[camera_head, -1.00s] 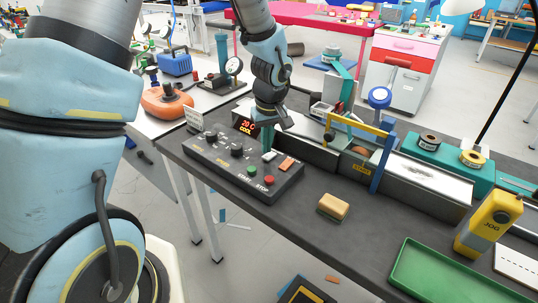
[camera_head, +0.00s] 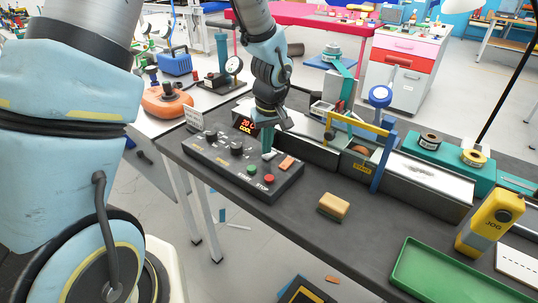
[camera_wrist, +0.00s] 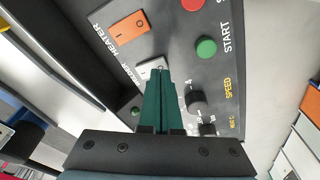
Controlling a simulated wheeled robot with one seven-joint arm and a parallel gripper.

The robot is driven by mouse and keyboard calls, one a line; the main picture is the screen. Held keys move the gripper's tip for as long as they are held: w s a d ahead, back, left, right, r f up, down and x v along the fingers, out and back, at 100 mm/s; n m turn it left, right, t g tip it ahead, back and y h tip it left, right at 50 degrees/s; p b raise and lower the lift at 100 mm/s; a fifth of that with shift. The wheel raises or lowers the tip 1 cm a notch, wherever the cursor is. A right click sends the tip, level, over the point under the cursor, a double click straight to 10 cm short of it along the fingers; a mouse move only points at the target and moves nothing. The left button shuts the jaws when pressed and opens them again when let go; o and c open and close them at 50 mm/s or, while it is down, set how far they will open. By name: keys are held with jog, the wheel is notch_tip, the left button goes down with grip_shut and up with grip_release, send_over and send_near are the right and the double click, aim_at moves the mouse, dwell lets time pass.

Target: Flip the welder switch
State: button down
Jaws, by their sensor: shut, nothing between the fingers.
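A dark control console (camera_head: 288,192) stands on the bench, with knobs, buttons and two rocker switches. In the wrist view, a pale grey-white rocker switch (camera_wrist: 147,66) sits beside an orange rocker (camera_wrist: 131,27) labelled HEATER. The pale switch's own label is partly hidden, with only its last letters showing. My gripper (camera_wrist: 161,72) is shut and empty, its green fingers together. The fingertips are at the pale switch and cover part of it; I cannot tell whether they touch it. In the head view, my gripper (camera_head: 267,151) points down over the same spot.
A green START button (camera_wrist: 206,48) and a black knob (camera_wrist: 196,101) lie close to my fingers. A red STOP button (camera_head: 269,179) is at the console's front. A blue-and-yellow frame (camera_head: 381,160) stands right of the console. A sponge (camera_head: 333,206) lies on the bench.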

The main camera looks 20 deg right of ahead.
aim_at(267, 156)
jog(key=shift+f+b, duration=0.45)
jog(key=shift+f, duration=0.15)
jog(key=shift+r, duration=0.1)
jog(key=shift+r+p, duration=2.4)
jog(key=shift+r, duration=1.05)
jog(key=w+a+r, duration=0.1)
jog(key=a+r, duration=0.2)
jog(key=a, duration=0.6)
jog(key=w+a+r, duration=0.1)
jog(key=a+r, duration=0.1)
jog(key=a, duration=0.7)
jog(key=s+a+r, duration=0.1)
jog(key=s+a, duration=0.2)
jog(key=a, duration=0.3)
jog(key=s+a+r+m, duration=0.1)
jog(key=s+a, duration=0.2)
jog(key=a, duration=0.3)
jog(key=shift+r, duration=0.25)
